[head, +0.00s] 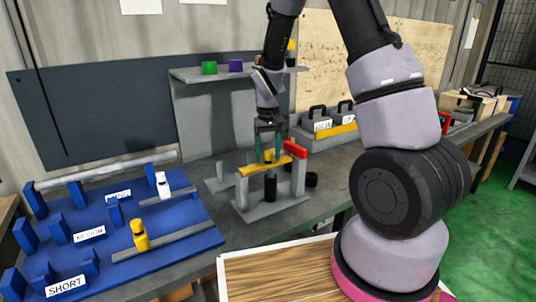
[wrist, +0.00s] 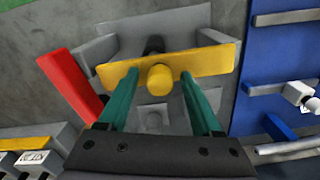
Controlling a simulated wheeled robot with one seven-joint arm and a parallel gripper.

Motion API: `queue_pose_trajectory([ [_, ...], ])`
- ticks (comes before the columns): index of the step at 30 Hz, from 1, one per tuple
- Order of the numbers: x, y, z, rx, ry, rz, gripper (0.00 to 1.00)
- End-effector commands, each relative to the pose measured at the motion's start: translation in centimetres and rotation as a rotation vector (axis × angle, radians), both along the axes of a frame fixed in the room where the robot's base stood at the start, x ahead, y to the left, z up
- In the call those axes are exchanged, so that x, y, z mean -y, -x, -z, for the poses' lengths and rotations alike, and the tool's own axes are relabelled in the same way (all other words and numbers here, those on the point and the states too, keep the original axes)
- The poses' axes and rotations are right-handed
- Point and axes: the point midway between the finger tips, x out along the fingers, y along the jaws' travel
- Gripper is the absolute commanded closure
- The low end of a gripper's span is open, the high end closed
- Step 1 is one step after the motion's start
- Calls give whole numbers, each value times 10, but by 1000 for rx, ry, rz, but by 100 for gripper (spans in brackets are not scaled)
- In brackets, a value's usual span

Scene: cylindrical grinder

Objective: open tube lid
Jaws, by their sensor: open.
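A grey stand (head: 270,207) on the bench holds a dark upright tube (head: 271,188) beneath a yellow bar (head: 248,170). A round yellow lid (head: 268,156) sticks up at the bar's middle. In the wrist view the lid (wrist: 160,79) shows in front of the yellow bar (wrist: 215,61). My gripper (head: 268,157) points down at the bar. Its two teal fingers, seen in the wrist view (wrist: 160,80), are open on either side of the lid with gaps. Where the lid joins the tube is hidden by the bar.
A red bar (head: 295,149) rises at the stand's right post. A blue rack (head: 175,239) with a white-capped and a yellow piece lies left. A shelf (head: 222,73) is behind.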

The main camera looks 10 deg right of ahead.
Motion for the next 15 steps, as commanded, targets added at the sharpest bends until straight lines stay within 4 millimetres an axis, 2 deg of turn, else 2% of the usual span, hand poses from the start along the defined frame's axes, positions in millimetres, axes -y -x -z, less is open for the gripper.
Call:
queue_pose_trajectory([
  [8,0,0,2,0,0,0,34],
  [9,0,0,2,0,0,0,49],
  [13,0,0,1,0,0,0,99],
  [15,0,0,1,0,0,0,100],
])
